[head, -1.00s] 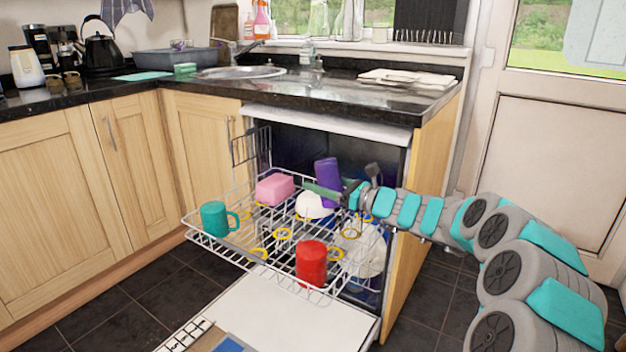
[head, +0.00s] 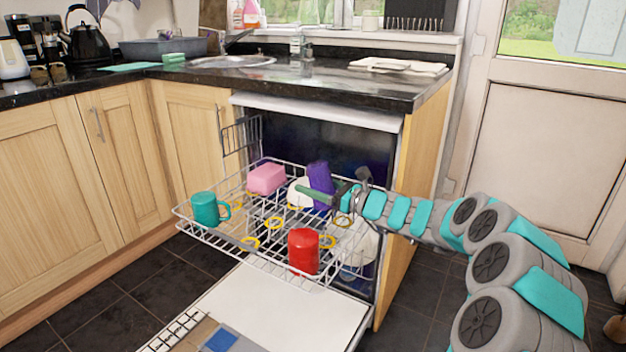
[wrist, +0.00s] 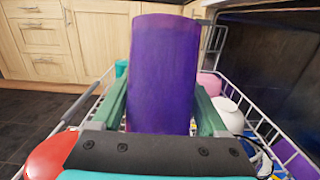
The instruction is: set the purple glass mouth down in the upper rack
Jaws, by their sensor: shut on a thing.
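The purple glass (head: 319,179) is held between the two green fingers of my gripper (head: 322,193), over the right rear part of the pulled-out upper rack (head: 178,211). In the head view it stands nearly upright with a slight tilt. The wrist view shows the glass (wrist: 163,75) close up between the fingers (wrist: 163,108). Its lower end is hidden in both views, so I cannot tell whether it touches the rack. I cannot see which end is the mouth.
The rack holds a teal mug (head: 205,208) at left, a pink cup (head: 266,179) at the back, a white bowl (head: 298,192) beside the glass, and a red cup (head: 303,251) in front. Yellow rings (head: 273,223) mark several spots. The dishwasher's open door (head: 285,318) lies below.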

